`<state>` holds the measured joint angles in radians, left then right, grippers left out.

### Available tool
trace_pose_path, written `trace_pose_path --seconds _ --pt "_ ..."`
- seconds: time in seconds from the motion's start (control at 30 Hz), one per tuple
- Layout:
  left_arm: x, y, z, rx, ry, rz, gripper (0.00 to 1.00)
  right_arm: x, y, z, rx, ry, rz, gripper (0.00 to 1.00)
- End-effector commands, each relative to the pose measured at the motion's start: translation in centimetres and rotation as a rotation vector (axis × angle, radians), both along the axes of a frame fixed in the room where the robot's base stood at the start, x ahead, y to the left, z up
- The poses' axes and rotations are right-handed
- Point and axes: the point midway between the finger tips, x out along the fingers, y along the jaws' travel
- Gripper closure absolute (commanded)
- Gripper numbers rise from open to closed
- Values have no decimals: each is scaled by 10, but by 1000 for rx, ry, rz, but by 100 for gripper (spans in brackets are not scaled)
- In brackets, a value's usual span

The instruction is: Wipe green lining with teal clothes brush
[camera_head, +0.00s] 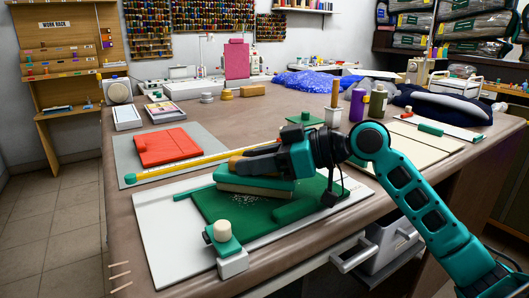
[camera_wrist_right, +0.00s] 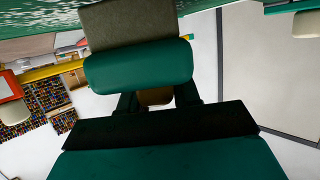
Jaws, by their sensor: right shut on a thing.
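The green lining (camera_head: 215,207) lies on a white board (camera_head: 160,240) at the near side of the table, with pale specks scattered over its middle. Its specked edge also shows along the top of the right wrist view (camera_wrist_right: 40,20). My right gripper (camera_head: 242,163) is shut on the brush from above. I cannot tell whether the pad touches the cloth. My left gripper is out of view.
A teal-and-white block with a pale knob (camera_head: 222,234) stands at the board's near edge; a similar one (camera_head: 306,120) stands behind. A yellow ruler (camera_head: 185,172) and red folded cloth (camera_head: 162,146) lie at left. Bottles (camera_head: 377,102) stand beyond my right arm.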

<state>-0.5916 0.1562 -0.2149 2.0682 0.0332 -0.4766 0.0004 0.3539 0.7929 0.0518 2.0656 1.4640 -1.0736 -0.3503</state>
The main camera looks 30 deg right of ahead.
Motion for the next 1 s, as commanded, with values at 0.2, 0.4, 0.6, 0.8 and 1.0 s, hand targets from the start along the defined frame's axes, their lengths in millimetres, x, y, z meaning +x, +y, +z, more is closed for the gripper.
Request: trace_pose_path --seconds 0.2,0.4,0.6,0.8,1.0 --pt "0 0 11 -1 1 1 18 -1 18 1 1 0 1 100" --pt "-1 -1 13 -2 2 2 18 -1 24 -1 2 -1 0 100" --pt "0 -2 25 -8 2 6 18 -2 40 0 2 1 3 100" --pt "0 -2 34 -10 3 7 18 -2 55 -2 3 0 2 100" --pt "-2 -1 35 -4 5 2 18 -2 60 -3 1 0 0 100"
